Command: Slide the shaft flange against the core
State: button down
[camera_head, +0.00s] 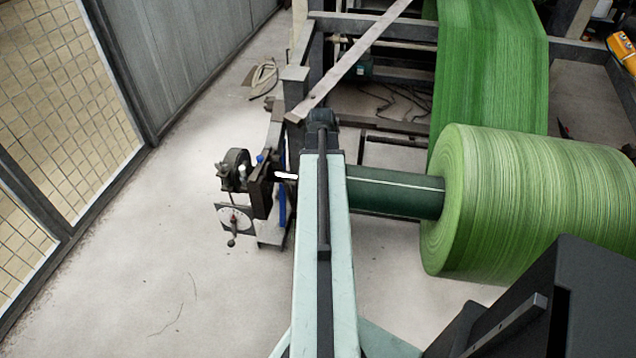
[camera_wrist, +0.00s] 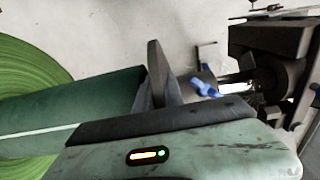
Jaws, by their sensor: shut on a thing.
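The core (camera_head: 395,190) is a dark green tube with a pale line, sticking out leftward from the green roll (camera_head: 530,205). It also shows in the wrist view (camera_wrist: 70,105), its end close to my gripper (camera_wrist: 158,88). My gripper is shut on a grey piece beside the core end, which I take for the shaft flange (camera_wrist: 173,92); mostly hidden by my gripper, its contact with the core cannot be told. A blue handle (camera_wrist: 205,88) sits just right of it, near the bright shaft (camera_wrist: 238,78). In the head view my arm hides gripper and flange.
A dark stand (camera_head: 262,190) with a round dial (camera_head: 235,218) is at the shaft's left end. A diagonal bar (camera_head: 350,60) and machine frame stand behind.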

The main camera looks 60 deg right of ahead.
jog(key=shift+s+d, duration=0.1)
jog(key=shift+s, duration=0.05)
jog(key=c, duration=1.4)
grip_release()
jog(key=shift+c, duration=0.2)
jog(key=shift+w, duration=0.2)
notch_tip(320, 180, up, 8)
jog(key=p, duration=0.8)
jog(key=shift+f, duration=0.1)
